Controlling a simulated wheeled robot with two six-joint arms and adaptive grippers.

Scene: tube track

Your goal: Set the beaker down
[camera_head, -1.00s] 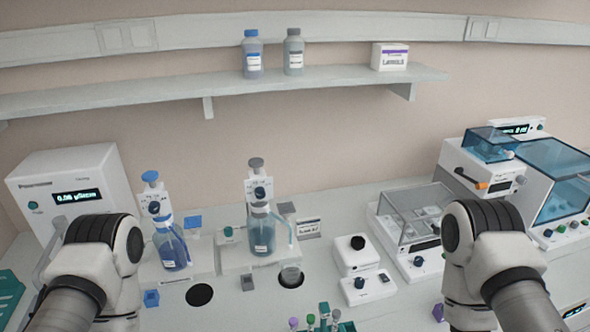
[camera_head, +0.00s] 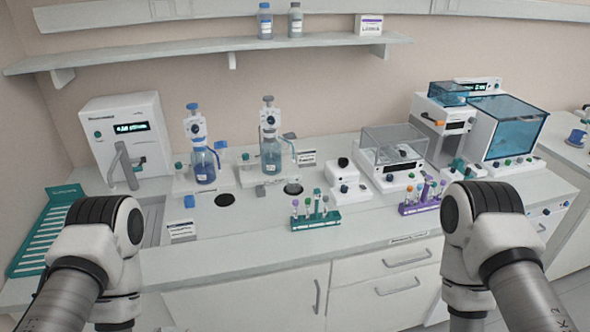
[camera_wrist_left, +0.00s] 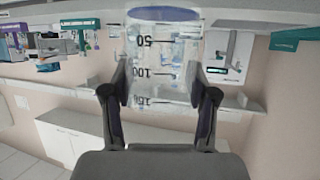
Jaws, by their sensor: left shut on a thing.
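A clear glass beaker (camera_wrist_left: 165,60) with dark 50, 100 and 150 marks fills the top middle of the left wrist view, with a blue disc at its upper end. My left gripper (camera_wrist_left: 164,85) is shut on its sides, one finger on each side. The head view shows both my arms in front of the bench, but neither gripper's fingers, and the held beaker is hidden there.
Two pump bottles (camera_head: 204,165) and (camera_head: 271,153) stand behind the pads. A teal tube rack (camera_head: 316,221) and a purple rack (camera_head: 421,207) stand near the bench's front edge. Bare bench lies left of the teal rack.

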